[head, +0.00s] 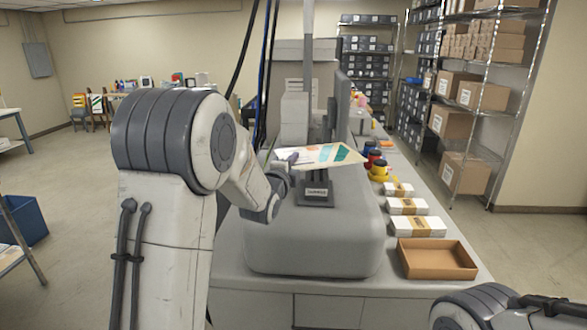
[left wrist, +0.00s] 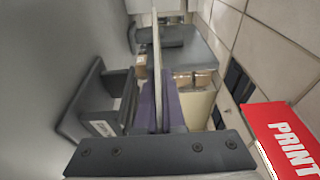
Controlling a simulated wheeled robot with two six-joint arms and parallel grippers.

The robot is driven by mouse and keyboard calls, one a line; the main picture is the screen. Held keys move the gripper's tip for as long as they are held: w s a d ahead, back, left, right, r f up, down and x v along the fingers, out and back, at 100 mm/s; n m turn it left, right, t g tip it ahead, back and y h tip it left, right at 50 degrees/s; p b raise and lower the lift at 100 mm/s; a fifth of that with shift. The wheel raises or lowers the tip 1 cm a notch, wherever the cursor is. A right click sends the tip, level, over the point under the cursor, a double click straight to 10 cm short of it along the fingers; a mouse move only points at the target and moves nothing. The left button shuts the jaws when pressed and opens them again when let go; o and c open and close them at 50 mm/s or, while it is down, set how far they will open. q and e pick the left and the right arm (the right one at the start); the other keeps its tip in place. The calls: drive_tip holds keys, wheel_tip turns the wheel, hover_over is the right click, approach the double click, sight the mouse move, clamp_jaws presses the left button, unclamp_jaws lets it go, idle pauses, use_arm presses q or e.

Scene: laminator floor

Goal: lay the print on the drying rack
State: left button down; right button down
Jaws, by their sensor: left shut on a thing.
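The print (head: 335,155) is a flat sheet with white, yellow, teal and orange areas. It is held out level above the grey machine in the head view. My left gripper (head: 287,163) is shut on its left edge. In the left wrist view the print (left wrist: 157,65) looks like a thin pale edge-on strip running up from between the fingers. I cannot make out a drying rack for certain in either view. Of my right arm only a link shows at the lower right of the head view; its gripper is out of sight.
Below the print is a grey machine (head: 318,235) with a small label stand. On the counter to its right are white banded stacks (head: 408,206), an open brown tray (head: 437,259) and several coloured bottles (head: 378,170). Wire shelves (head: 485,110) with boxes stand right.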

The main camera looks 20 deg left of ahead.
use_arm(q)
drive_tip(key=shift+s+a+f, duration=0.15)
wheel_tip(320, 180, down, 3)
drive_tip(key=shift+f+p, duration=0.1)
drive_tip(key=shift+p, duration=0.9)
drive_tip(key=shift+f, duration=0.4)
drive_tip(key=shift+f, duration=0.1)
drive_tip(key=shift+f, duration=0.1)
drive_tip(key=c, duration=1)
unclamp_jaws()
